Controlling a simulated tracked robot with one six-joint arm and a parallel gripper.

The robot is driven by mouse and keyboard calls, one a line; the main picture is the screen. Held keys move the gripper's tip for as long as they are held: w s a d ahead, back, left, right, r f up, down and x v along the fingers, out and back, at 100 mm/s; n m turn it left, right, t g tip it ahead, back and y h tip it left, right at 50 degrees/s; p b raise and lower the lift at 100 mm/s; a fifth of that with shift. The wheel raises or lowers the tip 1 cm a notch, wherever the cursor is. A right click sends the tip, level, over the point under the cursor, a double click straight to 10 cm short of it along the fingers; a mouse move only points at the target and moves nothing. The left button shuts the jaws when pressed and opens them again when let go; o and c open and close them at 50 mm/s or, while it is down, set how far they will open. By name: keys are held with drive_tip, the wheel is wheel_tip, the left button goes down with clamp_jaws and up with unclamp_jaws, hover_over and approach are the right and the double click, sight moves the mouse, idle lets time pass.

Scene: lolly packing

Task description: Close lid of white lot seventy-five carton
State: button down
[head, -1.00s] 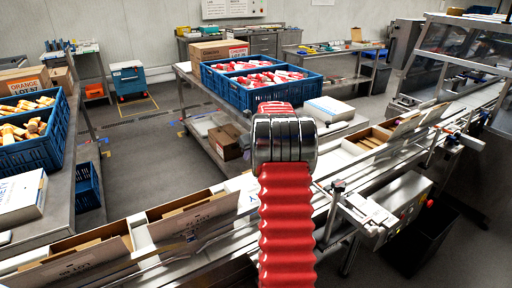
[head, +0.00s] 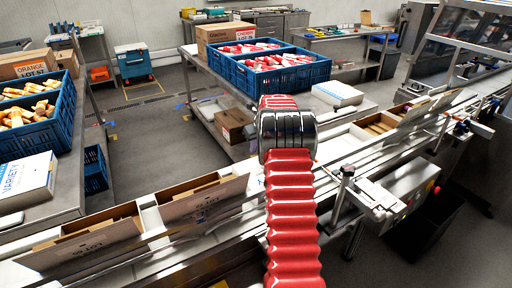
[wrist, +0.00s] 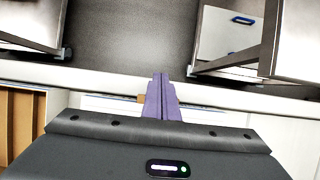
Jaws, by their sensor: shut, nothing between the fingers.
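Several white cartons with brown insides stand on the conveyor in the head view, lids raised: one at front left (head: 95,240), one right of it (head: 203,196), and one at right (head: 376,127) with a raised lid (head: 416,111). Their lid print is too blurred for me to tell which is lot seventy-five. My gripper (wrist: 161,95) shows in the wrist view as purple fingers, shut and empty, above the white conveyor edge. An open carton's brown inside (wrist: 20,122) lies left of it. In the head view my red-sleeved arm hides the fingers and part of the conveyor.
A table behind the conveyor holds blue crates (head: 284,77) of red-wrapped lollies, a brown box (head: 222,38) and a white closed box (head: 338,94). A left table holds another crate (head: 35,136) and a white VARIETY box (head: 28,182). Rail clamps (head: 347,171) stand right of my arm.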

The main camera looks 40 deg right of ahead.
drive_tip(key=shift+s, duration=0.15)
drive_tip(key=shift+s+a+f, duration=0.15)
drive_tip(key=shift+s+f, duration=0.2)
drive_tip(key=shift+s, duration=0.2)
idle(0.3)
drive_tip(key=shift+r, duration=0.1)
wheel_tip(320, 180, up, 4)
drive_tip(key=shift+w+f, duration=0.15)
drive_tip(key=shift+f, duration=0.05)
drive_tip(key=w+d+r, duration=0.1)
drive_tip(key=w+r, duration=0.5)
drive_tip(key=r, duration=0.1)
drive_tip(key=shift+w+d, duration=0.3)
drive_tip(key=shift+w, duration=0.05)
drive_tip(key=shift+r, duration=0.15)
idle(0.6)
